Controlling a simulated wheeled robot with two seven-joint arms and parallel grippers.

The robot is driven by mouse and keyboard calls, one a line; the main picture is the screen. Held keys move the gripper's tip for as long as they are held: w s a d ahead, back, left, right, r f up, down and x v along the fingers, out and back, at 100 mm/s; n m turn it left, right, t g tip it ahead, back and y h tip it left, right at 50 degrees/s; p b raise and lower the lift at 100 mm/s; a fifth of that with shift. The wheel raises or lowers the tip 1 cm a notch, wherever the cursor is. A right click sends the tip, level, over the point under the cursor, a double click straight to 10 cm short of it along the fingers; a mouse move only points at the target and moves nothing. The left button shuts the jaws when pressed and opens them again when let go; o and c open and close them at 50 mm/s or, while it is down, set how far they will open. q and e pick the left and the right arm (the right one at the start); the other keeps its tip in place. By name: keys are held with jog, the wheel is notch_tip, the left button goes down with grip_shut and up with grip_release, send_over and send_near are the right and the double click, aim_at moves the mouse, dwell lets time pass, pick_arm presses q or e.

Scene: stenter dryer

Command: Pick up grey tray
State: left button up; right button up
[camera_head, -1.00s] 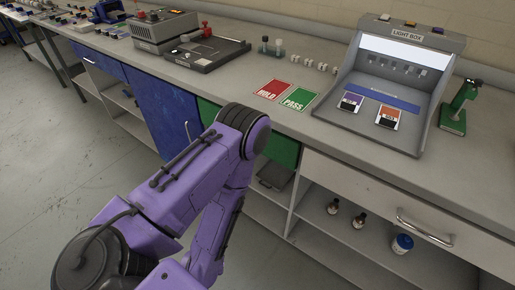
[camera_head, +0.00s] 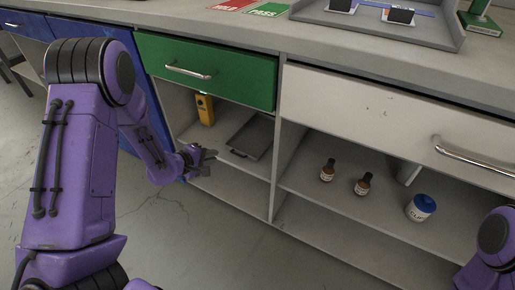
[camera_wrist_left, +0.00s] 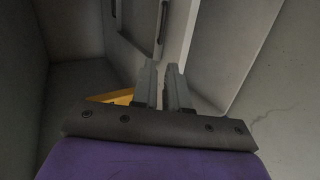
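The grey tray (camera_head: 253,137) lies on the upper shelf of the open compartment under the green drawer, near the divider on its right. My left gripper (camera_head: 209,156) is at the front of that compartment, left of the tray and apart from it. In the left wrist view its two fingers (camera_wrist_left: 161,84) stand a little apart with nothing between them. A grey panel with dark edges ahead of the fingers there looks like the tray, but I cannot be sure. My right gripper is out of view; only part of my right arm shows at lower right.
A yellow device (camera_head: 205,109) stands at the left of the same shelf. The green drawer (camera_head: 207,71) is closed above. Right of the divider (camera_head: 277,170) are two brown bottles (camera_head: 327,170) and a blue-lidded jar (camera_head: 421,207). The blue cabinet door (camera_head: 110,62) is left.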

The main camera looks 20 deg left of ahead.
aim_at(231, 151)
pick_arm(q)
jog(key=b+x, duration=0.4)
jog(key=x, duration=0.6)
jog(key=shift+s+d+f, duration=0.1)
jog(key=shift+s+f, duration=0.05)
grip_shut()
jog(key=shift+r, duration=0.2)
